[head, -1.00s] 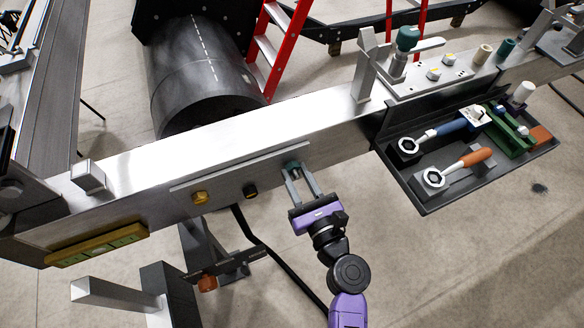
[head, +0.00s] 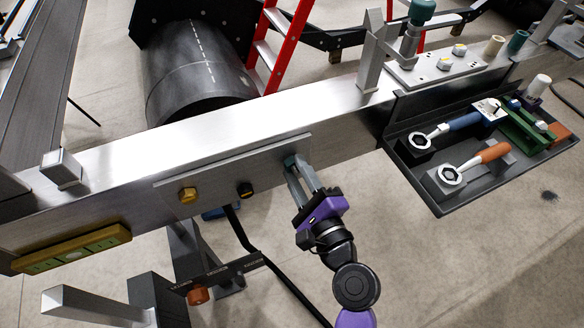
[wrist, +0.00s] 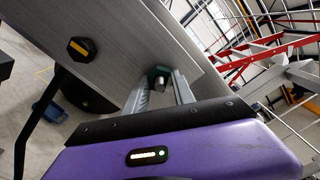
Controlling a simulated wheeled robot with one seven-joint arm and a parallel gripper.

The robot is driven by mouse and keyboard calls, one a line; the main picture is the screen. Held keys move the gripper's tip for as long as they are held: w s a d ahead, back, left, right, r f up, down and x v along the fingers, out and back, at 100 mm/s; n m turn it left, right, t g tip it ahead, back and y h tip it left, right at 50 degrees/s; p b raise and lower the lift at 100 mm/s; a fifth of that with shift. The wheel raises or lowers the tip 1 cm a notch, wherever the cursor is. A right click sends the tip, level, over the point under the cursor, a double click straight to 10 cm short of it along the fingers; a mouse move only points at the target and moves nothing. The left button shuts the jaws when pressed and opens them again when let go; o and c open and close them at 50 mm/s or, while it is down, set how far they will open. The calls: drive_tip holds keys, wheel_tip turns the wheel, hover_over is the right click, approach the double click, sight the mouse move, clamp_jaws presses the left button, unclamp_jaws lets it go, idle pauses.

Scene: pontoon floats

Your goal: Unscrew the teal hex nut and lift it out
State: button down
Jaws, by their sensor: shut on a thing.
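The teal hex nut (head: 290,161) sits at the right end of a grey plate on the side of the metal beam. My gripper (head: 299,172) has its two fingers closed around the nut, which is mostly hidden between them. A brass hex nut (head: 187,194) and a black nut (head: 245,190) sit to the left on the same plate.
A dark tray (head: 437,207) with an orange-handled wrench (head: 485,154) and a blue-handled wrench (head: 462,122) hangs at the right. A yellow-green strip (head: 75,248) is on the beam's left. A black cable (head: 242,235) hangs below the plate. Open floor lies right of my arm.

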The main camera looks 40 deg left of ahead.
idle(0.3)
drive_tip(key=n+b, duration=0.2)
drive_tip(key=shift+f+n, duration=0.3)
drive_tip(key=n+b, duration=0.4)
drive_tip(key=c, duration=1.2)
unclamp_jaws()
drive_tip(key=shift+r+p, duration=0.25)
drive_tip(key=shift+p, duration=0.05)
drive_tip(key=shift+o, duration=0.2)
drive_tip(key=shift+v, duration=3.05)
